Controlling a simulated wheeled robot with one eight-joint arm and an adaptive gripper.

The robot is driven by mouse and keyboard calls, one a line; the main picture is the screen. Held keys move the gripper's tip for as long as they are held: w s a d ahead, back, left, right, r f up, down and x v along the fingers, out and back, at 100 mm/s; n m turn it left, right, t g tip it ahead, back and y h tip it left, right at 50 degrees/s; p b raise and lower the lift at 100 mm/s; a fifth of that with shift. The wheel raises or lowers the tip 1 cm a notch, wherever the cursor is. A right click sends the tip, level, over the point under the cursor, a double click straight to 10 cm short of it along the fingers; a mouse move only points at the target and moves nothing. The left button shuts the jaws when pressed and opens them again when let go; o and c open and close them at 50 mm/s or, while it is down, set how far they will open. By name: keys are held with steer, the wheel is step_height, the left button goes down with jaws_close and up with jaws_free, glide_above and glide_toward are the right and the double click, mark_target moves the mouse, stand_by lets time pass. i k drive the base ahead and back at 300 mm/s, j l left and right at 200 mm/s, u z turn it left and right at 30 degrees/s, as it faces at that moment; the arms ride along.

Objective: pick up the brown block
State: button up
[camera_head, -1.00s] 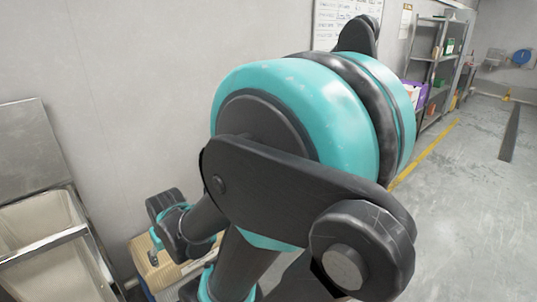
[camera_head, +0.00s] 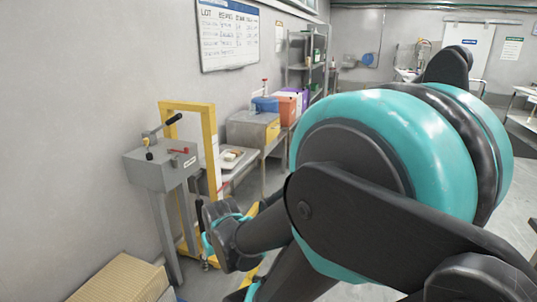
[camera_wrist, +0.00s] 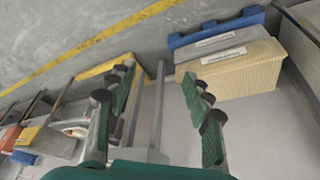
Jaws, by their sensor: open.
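I cannot clearly make out a separate brown block. A tan ribbed box (camera_head: 118,280) stands low by the wall at the bottom left of the head view. In the wrist view a similar tan box (camera_wrist: 240,68) lies beyond my right finger, with a blue edge behind it. Small pale and brownish pieces (camera_head: 232,156) lie on a tray by the wall, too small to identify. My gripper (camera_wrist: 157,72) is open in the wrist view, its green-padded fingers apart with nothing held between them. My arm hides part of the head view.
A grey machine on legs (camera_head: 163,168) with a black-handled lever stands by the wall, beside a yellow frame (camera_head: 212,135). A bench with a metal box (camera_head: 252,130) and coloured bins (camera_head: 288,104) follows. Shelving (camera_head: 305,50) stands farther back.

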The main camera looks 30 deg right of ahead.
mark_target(237, 153)
steer(key=z, duration=0.7)
steer(key=i+l, duration=0.15)
steer(key=i, duration=0.3)
steer(key=i+l, duration=0.15)
steer(key=i, duration=0.35)
steer(key=i+l, duration=0.15)
steer(key=i, duration=0.3)
steer(key=i+l, duration=0.2)
steer(key=i, duration=0.25)
steer(key=i+l, duration=0.15)
steer(key=i, duration=0.35)
steer(key=i+l, duration=0.15)
steer(key=i, duration=0.3)
steer(key=j+u, duration=0.05)
